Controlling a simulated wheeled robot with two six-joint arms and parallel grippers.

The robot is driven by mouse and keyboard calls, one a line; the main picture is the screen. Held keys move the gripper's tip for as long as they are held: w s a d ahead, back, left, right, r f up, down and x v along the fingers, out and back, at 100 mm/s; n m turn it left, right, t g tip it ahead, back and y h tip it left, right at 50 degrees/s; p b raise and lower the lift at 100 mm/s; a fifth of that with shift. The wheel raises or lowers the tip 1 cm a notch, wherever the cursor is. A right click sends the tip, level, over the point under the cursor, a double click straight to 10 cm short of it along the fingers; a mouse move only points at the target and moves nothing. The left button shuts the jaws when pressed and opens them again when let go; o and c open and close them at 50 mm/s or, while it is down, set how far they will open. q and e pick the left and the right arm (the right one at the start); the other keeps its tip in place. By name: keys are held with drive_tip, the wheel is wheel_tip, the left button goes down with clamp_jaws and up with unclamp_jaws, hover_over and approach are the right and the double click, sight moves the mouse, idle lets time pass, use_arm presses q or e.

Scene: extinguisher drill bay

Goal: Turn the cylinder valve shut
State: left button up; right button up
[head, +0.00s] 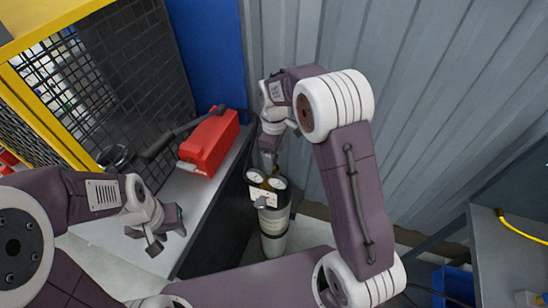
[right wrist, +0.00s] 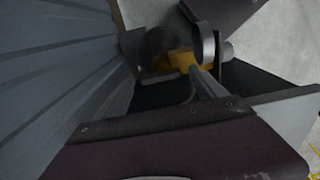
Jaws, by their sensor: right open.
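A pale gas cylinder (head: 273,228) with a dark top stands upright on the floor beside the bench. Two round white gauges (head: 277,183) and a small grey knob (head: 261,202) sit at its top. My right gripper (head: 269,158) points down just behind the gauges and is open. Whether it touches the valve is hidden. In the right wrist view, a yellow-brass valve body (right wrist: 180,62) and the edge of a round gauge (right wrist: 208,45) show near a grey finger. My left gripper (head: 163,232) is open and empty over the bench, well left of the cylinder.
A red box (head: 209,143) lies on the grey bench (head: 190,205), with a dark-handled tool beside it. A yellow-framed mesh panel (head: 110,85) stands at left and a corrugated wall (head: 430,100) behind. Another bench (head: 505,250) and a blue bin (head: 455,284) are at right.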

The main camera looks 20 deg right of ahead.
use_arm(q)
drive_tip(key=shift+s+a, duration=0.1)
use_arm(e)
drive_tip(key=shift+s+f, duration=0.1)
drive_tip(key=shift+f, duration=0.4)
drive_tip(key=c, duration=1.4)
drive_tip(key=shift+o, duration=0.2)
